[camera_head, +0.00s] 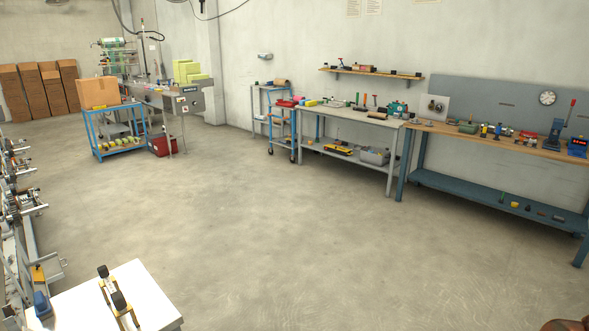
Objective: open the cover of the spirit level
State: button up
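I cannot clearly pick out the spirit level or its cover at this distance. A long yellow and dark item (338,150) lies on the lower shelf of the grey workbench (352,119); it is too small to tell whether it is the level. My gripper is not in view.
A wooden-topped blue bench (450,131) with several tools stands at the right. A blue cart (122,147) with a cardboard box (98,93) stands at the back left. Machinery lines the left edge, and a white surface (75,305) is at the lower left. The middle floor is clear.

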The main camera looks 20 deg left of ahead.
aim_at(37, 271)
jog(key=u, duration=0.35)
jog(key=i, duration=1.8)
jog(key=u, duration=1.75)
jog(key=i, duration=3.45)
jog(key=u, duration=2.65)
